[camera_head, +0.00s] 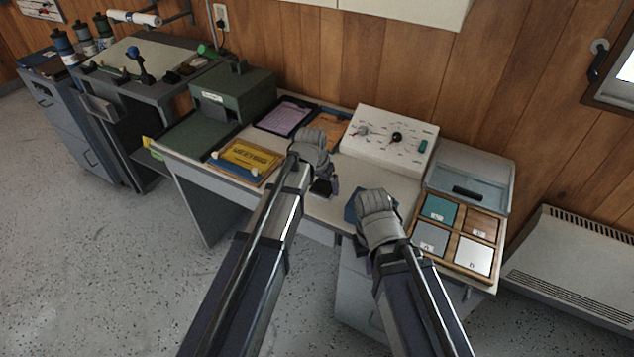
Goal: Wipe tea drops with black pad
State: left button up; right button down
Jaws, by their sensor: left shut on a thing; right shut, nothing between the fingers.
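My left gripper (325,183) is over the middle of the desk (392,183), shut on a small dark item at its fingertips. This looks like the black pad (321,188), mostly hidden by the gripper and arm. I cannot tell whether it touches the desk top. My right gripper (364,248) is shut and empty near the desk's front edge, its fingers largely hidden by its own wrist. I cannot make out any tea drops; part of the desk top is hidden behind my arms.
A blue item (352,209) shows beside my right wrist. A wooden tray with several coloured squares (473,223) and a clear-lidded box (470,172) stand at right. A white control panel (388,139) is behind.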

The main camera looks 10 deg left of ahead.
pick_arm(q)
jog(key=shift+s+d, duration=0.2)
jog(key=shift+d, duration=0.4)
jog(key=shift+f, duration=0.15)
jog(key=shift+c, duration=0.6)
jog(key=shift+w+a, duration=0.3)
jog(key=shift+a, duration=0.6)
jog(key=shift+w+a, duration=0.3)
jog(key=shift+a, duration=0.55)
jog(key=shift+a, duration=0.1)
jog(key=shift+w+a, duration=0.3)
jog(key=shift+a, duration=0.5)
jog(key=shift+w+a, duration=0.25)
jog(key=shift+a, duration=0.5)
